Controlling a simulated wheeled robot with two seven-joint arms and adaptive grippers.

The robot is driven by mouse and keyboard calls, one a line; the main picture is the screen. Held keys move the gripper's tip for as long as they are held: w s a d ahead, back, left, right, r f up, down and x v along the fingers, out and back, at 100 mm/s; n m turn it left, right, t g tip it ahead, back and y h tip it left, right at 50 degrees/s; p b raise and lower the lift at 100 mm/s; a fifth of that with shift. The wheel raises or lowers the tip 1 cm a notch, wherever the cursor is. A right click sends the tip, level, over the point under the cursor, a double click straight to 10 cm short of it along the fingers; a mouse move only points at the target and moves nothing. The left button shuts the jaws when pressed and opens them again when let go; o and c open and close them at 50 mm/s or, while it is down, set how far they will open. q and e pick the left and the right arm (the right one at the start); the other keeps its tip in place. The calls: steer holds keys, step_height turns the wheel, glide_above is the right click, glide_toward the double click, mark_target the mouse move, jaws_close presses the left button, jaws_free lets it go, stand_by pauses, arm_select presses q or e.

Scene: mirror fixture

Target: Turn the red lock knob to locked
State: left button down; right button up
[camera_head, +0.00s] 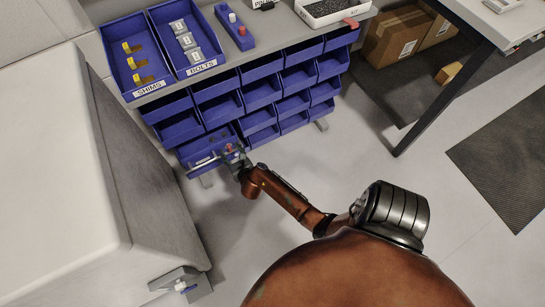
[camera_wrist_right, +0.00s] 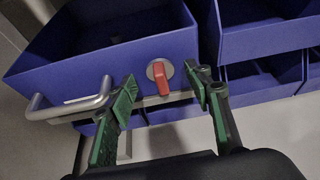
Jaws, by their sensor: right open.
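The red lock knob (camera_wrist_right: 161,77) sits on a round silver plate on the front of a blue drawer (camera_wrist_right: 110,55), right of its metal handle (camera_wrist_right: 75,104). Its lever looks close to upright in the right wrist view. My right gripper (camera_wrist_right: 162,75) is open, with one green-padded finger on each side of the knob and gaps showing between. In the head view the right gripper (camera_head: 237,160) is at the low drawer (camera_head: 205,148) at the left end of the rack; the knob is small and partly hidden there. My left gripper is not in view.
Several blue bins (camera_head: 262,93) fill the rack beside and above the drawer. Trays of shims (camera_head: 133,60) and bolts (camera_head: 187,42) stand on top. A large pale cabinet-like body (camera_head: 60,150) is at left. Open floor (camera_head: 400,200) lies to the right.

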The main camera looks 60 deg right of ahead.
steer(key=r+p+v, duration=0.1)
steer(key=p+v, duration=0.4)
steer(key=v, duration=0.3)
arm_select(q)
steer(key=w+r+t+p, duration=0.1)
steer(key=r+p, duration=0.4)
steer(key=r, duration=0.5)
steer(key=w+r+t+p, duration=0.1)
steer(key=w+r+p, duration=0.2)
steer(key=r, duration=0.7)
steer(key=p, duration=0.2)
steer(key=shift+p, duration=0.35)
arm_select(e)
steer(key=s+a+f+n+y, duration=0.1)
steer(key=s+a+f+n, duration=0.1)
steer(key=s+n, duration=0.5)
steer(key=s+a+f+n+g+y, duration=0.1)
steer(key=s+f+n+y, duration=0.1)
steer(key=s+f+n, duration=0.2)
steer(key=s+a+f+n+y, duration=0.2)
steer(key=s+f+n, duration=0.2)
steer(key=s+n, duration=0.6)
steer(key=shift+s+a+n, duration=0.2)
steer(key=shift+a+n, duration=0.15)
steer(key=shift+n, duration=0.25)
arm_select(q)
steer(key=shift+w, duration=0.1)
arm_select(e)
steer(key=shift+f, duration=0.1)
